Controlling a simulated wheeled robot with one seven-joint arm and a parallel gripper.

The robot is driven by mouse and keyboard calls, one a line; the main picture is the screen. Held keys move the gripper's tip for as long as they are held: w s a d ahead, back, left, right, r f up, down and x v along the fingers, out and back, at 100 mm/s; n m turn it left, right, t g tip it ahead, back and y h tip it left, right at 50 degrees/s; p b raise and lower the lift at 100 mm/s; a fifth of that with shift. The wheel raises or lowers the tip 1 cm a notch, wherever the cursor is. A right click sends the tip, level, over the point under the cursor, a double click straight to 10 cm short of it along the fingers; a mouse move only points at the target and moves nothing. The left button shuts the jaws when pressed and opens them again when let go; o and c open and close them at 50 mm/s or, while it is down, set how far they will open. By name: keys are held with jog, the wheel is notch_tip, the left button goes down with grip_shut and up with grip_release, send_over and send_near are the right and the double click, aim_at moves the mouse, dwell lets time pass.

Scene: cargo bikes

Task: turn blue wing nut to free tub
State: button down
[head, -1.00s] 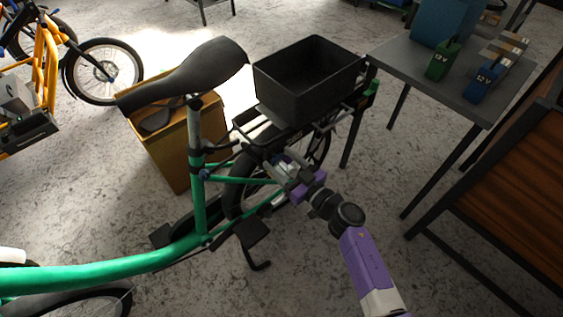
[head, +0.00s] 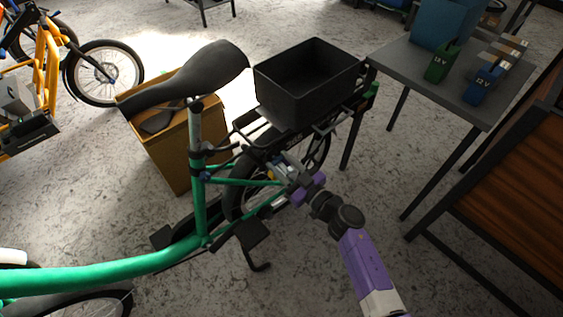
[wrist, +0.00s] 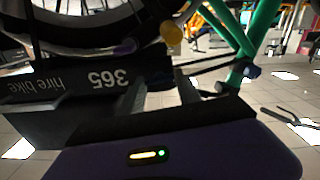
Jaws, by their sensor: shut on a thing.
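The black tub (head: 292,98) sits upright on the rear rack of the green bike (head: 195,215). My gripper (head: 282,167) is low beside the rear wheel, under the tub's rack. In the wrist view a small blue-purple knob, which I take for the blue wing nut (wrist: 125,46), shows by the wheel beside a round yellow knob (wrist: 171,32).
A brown box (head: 170,150) stands behind the bike. A grey table (head: 410,70) at right carries a green battery (head: 441,64) and a blue battery (head: 484,84). A wooden-topped bench (head: 530,190) is at far right. Open floor lies in front of the wheel.

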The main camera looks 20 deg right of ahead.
jog(key=n, duration=0.4)
jog(key=shift+p, duration=0.4)
jog(key=n, duration=0.4)
jog(key=shift+a+f, duration=0.1)
jog(key=shift+s+f+n+b, duration=0.1)
jog(key=shift+n+b, duration=0.8)
jog(key=shift+n, duration=3.3)
jog(key=c, duration=0.8)
grip_release()
jog(key=shift+c, duration=0.2)
jog(key=p+v, duration=0.1)
jog(key=v, duration=0.6)
jog(key=shift+s, duration=0.35)
